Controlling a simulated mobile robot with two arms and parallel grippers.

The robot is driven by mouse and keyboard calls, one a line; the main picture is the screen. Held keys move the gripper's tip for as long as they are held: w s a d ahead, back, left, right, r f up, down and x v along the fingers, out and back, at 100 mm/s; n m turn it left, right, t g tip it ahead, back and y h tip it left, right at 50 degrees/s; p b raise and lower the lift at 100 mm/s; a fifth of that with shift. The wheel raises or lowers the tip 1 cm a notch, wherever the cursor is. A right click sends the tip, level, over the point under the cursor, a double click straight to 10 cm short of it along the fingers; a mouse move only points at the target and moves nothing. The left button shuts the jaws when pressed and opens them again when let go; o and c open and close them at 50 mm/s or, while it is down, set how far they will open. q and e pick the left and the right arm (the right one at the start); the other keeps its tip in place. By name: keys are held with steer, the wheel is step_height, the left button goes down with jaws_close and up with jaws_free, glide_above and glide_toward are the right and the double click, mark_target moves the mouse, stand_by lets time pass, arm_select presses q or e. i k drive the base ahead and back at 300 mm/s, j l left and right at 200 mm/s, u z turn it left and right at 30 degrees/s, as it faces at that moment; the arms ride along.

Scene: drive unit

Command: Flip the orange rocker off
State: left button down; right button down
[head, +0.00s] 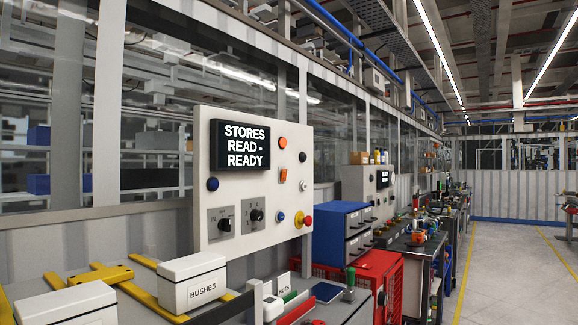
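The orange rocker (283,175) is a small upright rectangular switch on the right half of a pale control panel (231,225). Its tilt is too small to tell. A round orange button (282,142) sits above it. A black display (240,145) on the panel reads "STORES READ - READY". Two black rotary knobs (224,224), a blue button (212,184) and a red mushroom button on yellow (303,219) are also on the panel. Neither of my grippers is in view.
A white box marked "BUSHES" (193,284) and yellow rails (150,302) stand in front of the panel. Blue drawers (340,232) and a red cabinet (375,280) stand to its right. The aisle floor (505,270) at the right is clear.

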mark_target(284, 172)
steer(key=i+l+u, duration=0.25)
steer(key=i+l, duration=0.2)
steer(key=i+l+u, duration=0.15)
steer(key=l, duration=0.2)
steer(key=i+l+u, duration=0.3)
steer(key=l, duration=0.35)
steer(key=i+l+u, duration=0.1)
steer(key=i+l, duration=0.2)
steer(key=i+l+u, duration=0.15)
steer(key=l, duration=0.3)
steer(key=i+l+u, duration=0.15)
steer(key=l, duration=0.2)
steer(key=k, duration=0.05)
